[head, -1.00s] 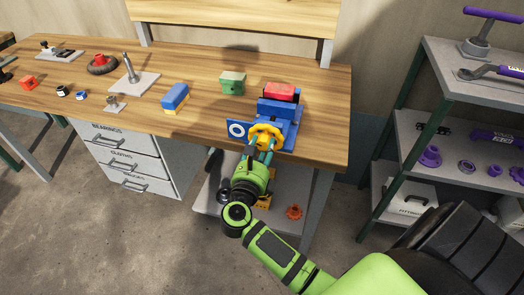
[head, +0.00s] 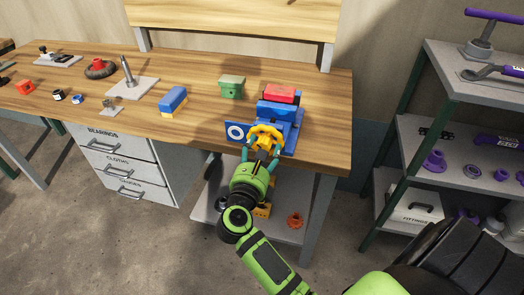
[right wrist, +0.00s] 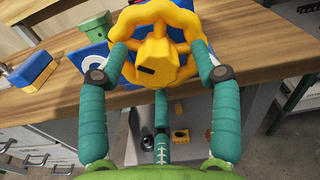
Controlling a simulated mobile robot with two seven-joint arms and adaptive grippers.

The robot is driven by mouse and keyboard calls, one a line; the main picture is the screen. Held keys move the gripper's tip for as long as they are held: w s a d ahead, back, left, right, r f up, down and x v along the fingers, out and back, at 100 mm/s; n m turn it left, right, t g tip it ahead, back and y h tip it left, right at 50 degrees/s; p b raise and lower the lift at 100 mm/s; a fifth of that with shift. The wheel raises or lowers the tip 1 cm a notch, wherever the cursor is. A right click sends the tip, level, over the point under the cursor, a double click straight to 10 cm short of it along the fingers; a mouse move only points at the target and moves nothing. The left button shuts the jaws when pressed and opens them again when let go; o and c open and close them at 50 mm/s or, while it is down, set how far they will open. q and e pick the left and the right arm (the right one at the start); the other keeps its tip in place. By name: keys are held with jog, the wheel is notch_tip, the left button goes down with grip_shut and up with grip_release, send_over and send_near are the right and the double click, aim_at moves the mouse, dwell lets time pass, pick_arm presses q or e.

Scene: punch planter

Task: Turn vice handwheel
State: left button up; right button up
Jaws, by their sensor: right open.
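The yellow handwheel (head: 265,137) is on the front of the blue vice (head: 285,112), at the right front edge of the wooden bench. A red block (head: 279,94) sits at the top of the vice. My right gripper (head: 261,155) is in front of the handwheel, with its fingers spread. In the right wrist view the handwheel (right wrist: 155,42) fills the upper middle. The teal fingers (right wrist: 155,75) are open, one at each side of the wheel's lower part. I cannot tell whether they touch the rim. My left gripper is not in view.
A blue and yellow block (head: 173,101) and a green block (head: 231,86) stand left of the vice. A blue plate with a white ring (head: 236,132) is beside the handwheel. A grey shelf unit (head: 440,125) stands at the right. The bench front has labelled drawers (head: 120,170).

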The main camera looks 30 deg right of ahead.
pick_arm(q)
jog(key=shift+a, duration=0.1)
pick_arm(e)
jog(key=v, duration=0.7)
jog(key=shift+s+a, duration=0.15)
jog(key=shift+s, duration=0.05)
